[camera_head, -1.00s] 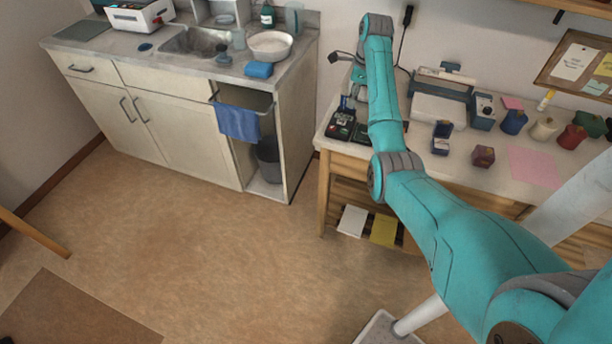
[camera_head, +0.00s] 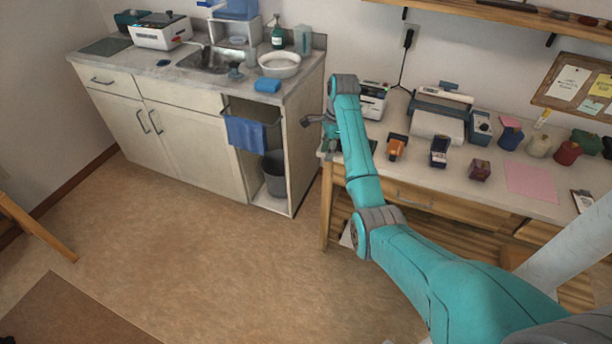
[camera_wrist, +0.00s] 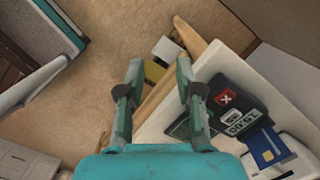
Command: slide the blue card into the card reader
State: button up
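In the wrist view my gripper (camera_wrist: 158,72) is open, with nothing between its two teal fingers. It hangs over the table's edge, with floor showing beyond the fingertips. A blue card (camera_wrist: 266,148) with a small yellowish patch is at the lower right, at a white device; I cannot tell whether it lies on it or sits in it. A dark device with a red X mark and white symbols (camera_wrist: 235,105), which looks like the card reader, is right of the right finger, between it and the card. In the head view my gripper (camera_head: 328,140) is at the table's left end; my arm hides much there.
On the table (camera_head: 455,180) are a white machine (camera_head: 372,100), an orange and black item (camera_head: 397,147), a printer-like machine (camera_head: 438,115), small boxes and several jars.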

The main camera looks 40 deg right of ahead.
jog(key=w+a+f+n, duration=0.1)
jog(key=a+f+n, duration=0.3)
jog(key=a, duration=0.5)
jog(key=shift+f+n+g, duration=0.3)
jog(key=shift+f+n, duration=0.1)
jog(key=shift+f, duration=0.15)
